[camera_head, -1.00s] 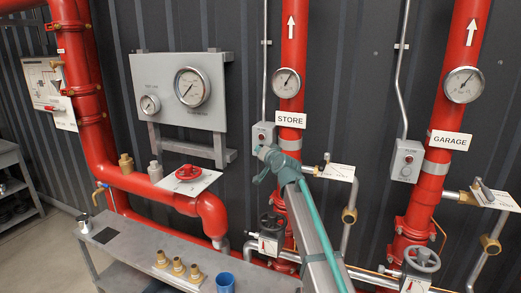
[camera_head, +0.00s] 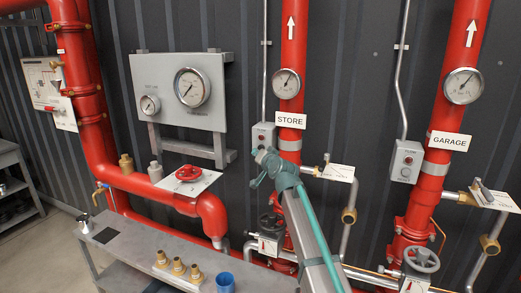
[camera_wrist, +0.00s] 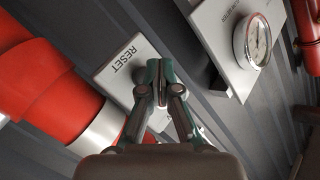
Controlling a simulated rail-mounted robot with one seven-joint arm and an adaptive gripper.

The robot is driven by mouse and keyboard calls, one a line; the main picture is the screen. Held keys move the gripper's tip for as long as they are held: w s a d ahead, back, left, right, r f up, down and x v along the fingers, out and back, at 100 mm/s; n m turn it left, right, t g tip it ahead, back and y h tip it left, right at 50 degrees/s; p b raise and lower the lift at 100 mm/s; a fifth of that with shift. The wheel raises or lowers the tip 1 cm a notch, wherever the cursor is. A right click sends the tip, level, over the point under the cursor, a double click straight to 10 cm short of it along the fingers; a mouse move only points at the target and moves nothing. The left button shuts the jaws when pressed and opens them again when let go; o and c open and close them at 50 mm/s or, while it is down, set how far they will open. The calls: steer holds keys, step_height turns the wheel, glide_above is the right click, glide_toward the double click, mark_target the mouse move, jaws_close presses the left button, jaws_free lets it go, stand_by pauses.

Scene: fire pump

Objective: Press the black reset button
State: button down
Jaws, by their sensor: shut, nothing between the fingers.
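The grey reset box (camera_head: 263,135) is mounted on the wall beside the red STORE pipe. In the wrist view the same box (camera_wrist: 113,72) shows the word RESET. The black button itself is not visible; my gripper covers the lower part of the box. My gripper (camera_wrist: 157,68) is shut and empty, with its fingertips in front of the box face. In the head view my gripper (camera_head: 260,158) is at the box's lower edge. I cannot tell whether the fingertips touch the box or the button.
A similar grey box (camera_head: 406,160) is beside the GARAGE pipe (camera_head: 424,190). The red STORE pipe (camera_head: 292,110) is close to my gripper. A gauge panel (camera_head: 180,90) is on the left. A grey bench (camera_head: 140,250) with brass fittings stands below.

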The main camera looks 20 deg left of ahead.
steer(key=s+p, duration=0.1)
steer(key=s, duration=0.3)
steer(key=shift+s+a, duration=0.15)
steer(key=shift+s, duration=0.05)
stand_by(0.6)
steer(key=s+d+f+g+h, duration=0.3)
steer(key=s+d+f+h, duration=0.1)
steer(key=d+f, duration=1.1)
steer(key=s+d+f+g+h, duration=0.2)
steer(key=s+d+f+h, duration=0.1)
steer(key=d+f, duration=1.3)
steer(key=s+d+f+g+h, duration=0.2)
steer(key=s+d+f+g, duration=0.1)
steer(key=s+d+f, duration=0.7)
steer(key=s+d+f+m+g+h, duration=0.1)
steer(key=s+d+f+g, duration=0.1)
steer(key=s+d+f, duration=0.4)
steer(key=s+d+f+g+h, duration=0.15)
steer(key=s+d, duration=0.25)
steer(key=s, duration=0.4)
steer(key=s+f+g, duration=0.3)
steer(key=s+f, duration=0.6)
steer(key=s, duration=0.5)
steer(key=s+f+g, duration=0.4)
steer(key=s+f, duration=0.6)
steer(key=s, duration=0.5)
steer(key=shift+f, duration=0.15)
